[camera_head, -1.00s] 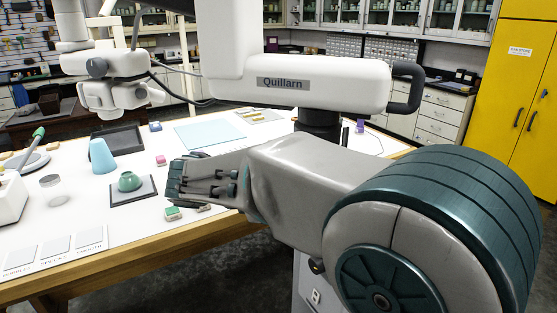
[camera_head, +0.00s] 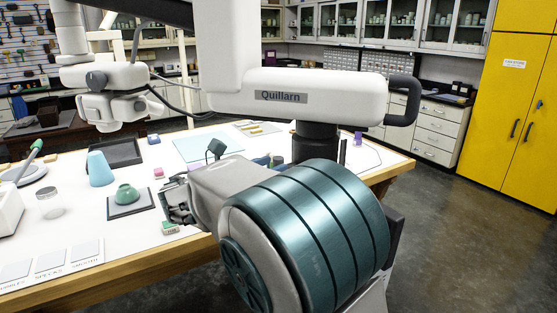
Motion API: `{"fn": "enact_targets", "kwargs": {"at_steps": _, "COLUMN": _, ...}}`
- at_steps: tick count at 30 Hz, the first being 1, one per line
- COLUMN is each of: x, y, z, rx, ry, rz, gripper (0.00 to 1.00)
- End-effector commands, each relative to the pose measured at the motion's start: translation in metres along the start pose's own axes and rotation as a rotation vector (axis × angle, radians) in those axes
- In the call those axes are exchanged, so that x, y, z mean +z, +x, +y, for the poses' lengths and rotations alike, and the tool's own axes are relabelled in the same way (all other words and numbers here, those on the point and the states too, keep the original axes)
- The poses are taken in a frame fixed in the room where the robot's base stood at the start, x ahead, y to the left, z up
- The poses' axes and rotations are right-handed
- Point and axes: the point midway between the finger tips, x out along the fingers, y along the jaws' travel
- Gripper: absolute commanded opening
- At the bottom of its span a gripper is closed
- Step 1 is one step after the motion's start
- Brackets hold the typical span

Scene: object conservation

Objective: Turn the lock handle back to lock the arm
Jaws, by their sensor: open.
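The white arm marked "Quillarn" (camera_head: 295,97) spans the upper middle of the view, over the table. A dark grey loop handle (camera_head: 404,101) sticks out at its right end and hangs roughly upright. A dark round knob (camera_head: 96,81) sits on the white head at the left. I cannot tell which of these is the lock handle. My gripper (camera_head: 174,204) is low over the table, well left of and below the loop handle, and touches neither part. It is open and looks empty. My own arm partly hides its fingers.
The white table (camera_head: 120,245) carries a blue cone (camera_head: 100,169), a green bowl-like piece (camera_head: 127,194) on a dark pad, a clear jar (camera_head: 49,204) and small blocks near my gripper. Yellow cabinets (camera_head: 515,110) stand at the right. The floor before them is clear.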

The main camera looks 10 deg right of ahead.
Motion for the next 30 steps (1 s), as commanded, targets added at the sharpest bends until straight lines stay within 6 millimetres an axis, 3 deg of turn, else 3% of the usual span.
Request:
{"fn": "enact_targets", "kwargs": {"at_steps": 6, "x": 0.000, "y": 0.026, "z": 0.000, "rx": -0.001, "ry": 0.000, "rz": 0.000, "gripper": 0.43}}
{"fn": "enact_targets", "kwargs": {"at_steps": 17, "x": 0.000, "y": 0.032, "z": 0.000, "rx": 0.000, "ry": 0.001, "rz": 0.001, "gripper": 0.43}}
{"fn": "enact_targets", "kwargs": {"at_steps": 22, "x": 0.000, "y": 0.032, "z": 0.000, "rx": 0.000, "ry": 0.001, "rz": 0.001, "gripper": 0.01}}
{"fn": "enact_targets", "kwargs": {"at_steps": 30, "x": -0.001, "y": 0.032, "z": 0.000, "rx": 0.000, "ry": 0.014, "rz": -0.002, "gripper": 0.01}}
